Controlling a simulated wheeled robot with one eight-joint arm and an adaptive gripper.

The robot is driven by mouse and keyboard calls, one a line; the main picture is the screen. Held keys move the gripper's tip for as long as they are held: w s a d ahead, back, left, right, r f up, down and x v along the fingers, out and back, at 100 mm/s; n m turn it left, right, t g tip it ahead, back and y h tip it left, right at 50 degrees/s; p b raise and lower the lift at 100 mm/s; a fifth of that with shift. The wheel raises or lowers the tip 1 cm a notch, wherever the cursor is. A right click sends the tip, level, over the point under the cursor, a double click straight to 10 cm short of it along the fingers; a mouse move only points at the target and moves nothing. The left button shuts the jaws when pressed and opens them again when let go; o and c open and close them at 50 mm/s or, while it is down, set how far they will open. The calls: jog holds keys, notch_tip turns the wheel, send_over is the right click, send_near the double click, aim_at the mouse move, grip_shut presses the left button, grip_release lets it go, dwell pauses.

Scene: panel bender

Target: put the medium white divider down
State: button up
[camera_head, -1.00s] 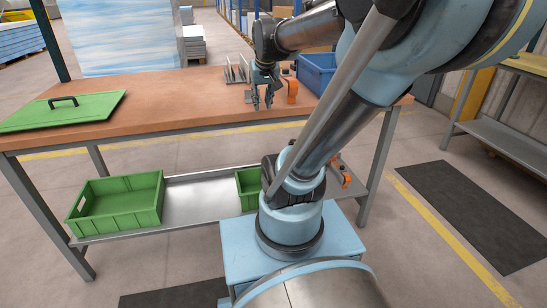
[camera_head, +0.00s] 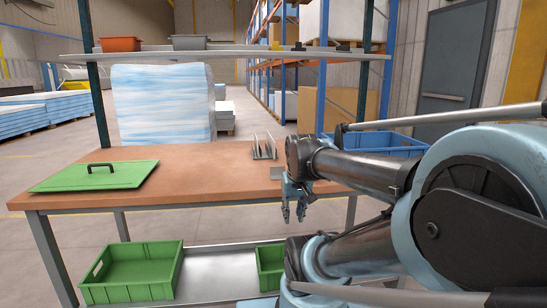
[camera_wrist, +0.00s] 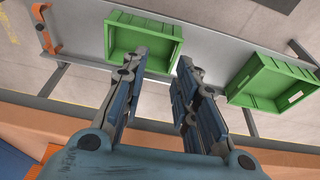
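My gripper (camera_head: 294,214) points down at the front right edge of the table. In the wrist view its two fingers (camera_wrist: 162,62) are apart with nothing held between them. No divider shows in the wrist view.
The table (camera_head: 200,174) has a green lid (camera_head: 60,178) with a dark handle at left and a blue bin (camera_head: 385,147) at back right. Green crates (camera_head: 130,283) (camera_wrist: 275,82) stand on the lower shelf (camera_head: 215,268). The tabletop's middle is clear.

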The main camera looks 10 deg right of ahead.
jog(key=w+r+t, duration=0.2)
jog(key=w+r, duration=0.6)
jog(key=w, duration=0.5)
jog(key=w+r+t, duration=0.2)
jog(key=w+r, duration=0.6)
jog(key=w, duration=0.5)
jog(key=w+r+t, duration=0.2)
jog(key=w+r, duration=0.6)
jog(key=w, duration=0.5)
jog(key=shift+x, duration=8.5)
grip_shut()
